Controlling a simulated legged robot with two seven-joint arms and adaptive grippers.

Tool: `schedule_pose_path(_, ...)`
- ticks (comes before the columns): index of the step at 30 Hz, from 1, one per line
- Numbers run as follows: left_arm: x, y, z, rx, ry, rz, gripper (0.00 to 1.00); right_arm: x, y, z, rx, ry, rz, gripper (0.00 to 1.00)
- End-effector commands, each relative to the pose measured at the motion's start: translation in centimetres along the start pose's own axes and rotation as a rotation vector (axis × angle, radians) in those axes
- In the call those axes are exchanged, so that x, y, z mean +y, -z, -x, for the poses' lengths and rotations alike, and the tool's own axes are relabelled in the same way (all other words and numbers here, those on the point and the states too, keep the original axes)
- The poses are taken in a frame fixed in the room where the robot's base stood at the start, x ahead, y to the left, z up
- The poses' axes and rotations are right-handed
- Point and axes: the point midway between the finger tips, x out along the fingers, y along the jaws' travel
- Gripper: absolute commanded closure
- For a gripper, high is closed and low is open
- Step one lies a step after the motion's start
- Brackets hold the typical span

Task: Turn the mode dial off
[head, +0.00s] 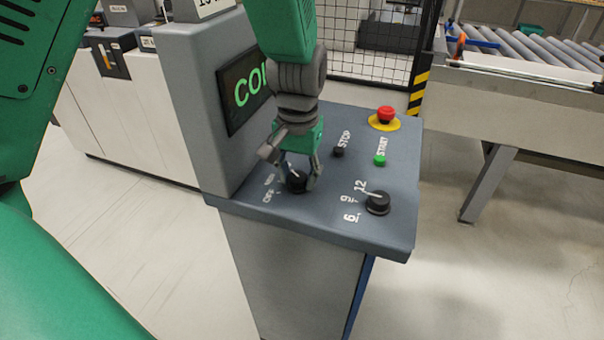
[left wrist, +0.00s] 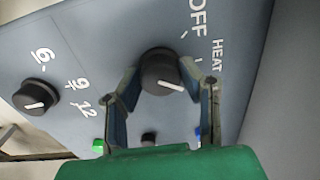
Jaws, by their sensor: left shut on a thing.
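The mode dial (head: 297,185) is a black round knob with a white pointer line on the grey-blue control panel (head: 330,215). In the left wrist view the mode dial (left wrist: 160,70) has OFF and HEAT printed beside it; a further mark is partly hidden by a finger. The pointer does not face OFF; it points to the right and slightly down in that view, towards the right finger. My left gripper (head: 300,176) comes down from above, its two fingers on opposite sides of the dial, shut on it. My right gripper is not in view.
A second black dial (head: 377,202) marked 6, 9, 12 sits right of the mode dial. Behind are a black STOP button (head: 338,152), a green START button (head: 380,159) and a red emergency button (head: 386,115). The screen housing (head: 195,90) rises close at the left.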

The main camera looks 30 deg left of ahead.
Motion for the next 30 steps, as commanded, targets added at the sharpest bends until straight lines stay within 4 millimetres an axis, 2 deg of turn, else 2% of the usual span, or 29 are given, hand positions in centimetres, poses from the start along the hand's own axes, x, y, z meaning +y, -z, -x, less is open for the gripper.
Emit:
schedule_pose_path(1, 0.6, -0.1, 0.1, -0.002, -0.011, -0.005, 0.96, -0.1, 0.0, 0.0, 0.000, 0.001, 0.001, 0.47)
schedule_pose_path(14, 0.5, 0.1, 0.2, 0.001, -0.008, 0.029, 0.96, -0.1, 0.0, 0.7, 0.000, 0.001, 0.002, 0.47)
schedule_pose_path(20, 0.6, 0.1, 0.4, -0.001, -0.010, 0.128, 0.96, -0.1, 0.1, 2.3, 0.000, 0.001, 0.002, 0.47)
schedule_pose_path(30, 0.5, 0.2, 0.6, 0.000, -0.008, 0.428, 0.96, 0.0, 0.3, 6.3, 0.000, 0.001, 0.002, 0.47)
